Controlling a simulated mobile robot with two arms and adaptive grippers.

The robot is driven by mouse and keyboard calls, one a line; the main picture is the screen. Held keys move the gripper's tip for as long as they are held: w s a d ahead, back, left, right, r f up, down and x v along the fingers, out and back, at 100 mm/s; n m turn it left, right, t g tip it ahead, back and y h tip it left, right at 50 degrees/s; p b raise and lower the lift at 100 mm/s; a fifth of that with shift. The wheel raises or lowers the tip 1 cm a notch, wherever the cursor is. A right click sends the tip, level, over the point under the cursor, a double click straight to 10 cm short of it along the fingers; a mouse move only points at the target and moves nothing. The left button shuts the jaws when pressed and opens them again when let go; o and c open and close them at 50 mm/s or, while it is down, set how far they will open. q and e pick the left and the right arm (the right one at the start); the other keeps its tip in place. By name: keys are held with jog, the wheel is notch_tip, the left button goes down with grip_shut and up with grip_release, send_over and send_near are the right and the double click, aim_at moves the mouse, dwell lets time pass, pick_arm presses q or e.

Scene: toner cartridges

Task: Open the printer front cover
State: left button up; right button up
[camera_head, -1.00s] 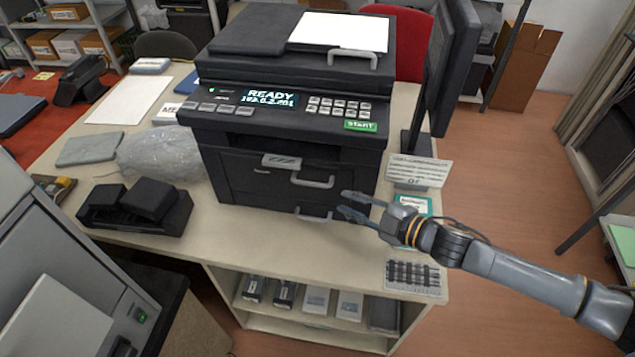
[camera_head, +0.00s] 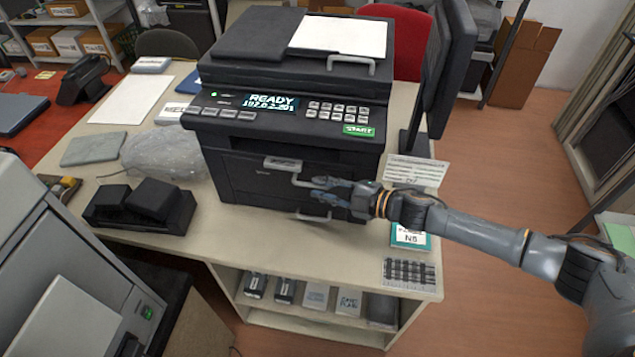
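The black printer (camera_head: 240,177) stands on the desk with its display lit and reading READY. The fingers partly hide the handle. I cannot tell whether they touch it. My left gripper is not in view.
A monitor (camera_head: 452,60) stands close to the printer's right side, with a label card (camera_head: 415,172) below it. A bagged item (camera_head: 163,152) and a black device (camera_head: 140,207) lie left of the printer. The desk front (camera_head: 262,238) is clear.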

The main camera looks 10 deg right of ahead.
jog(key=shift+x, duration=0.95)
jog(key=shift+c, duration=0.2)
grip_shut()
jog(key=shift+f, duration=0.1)
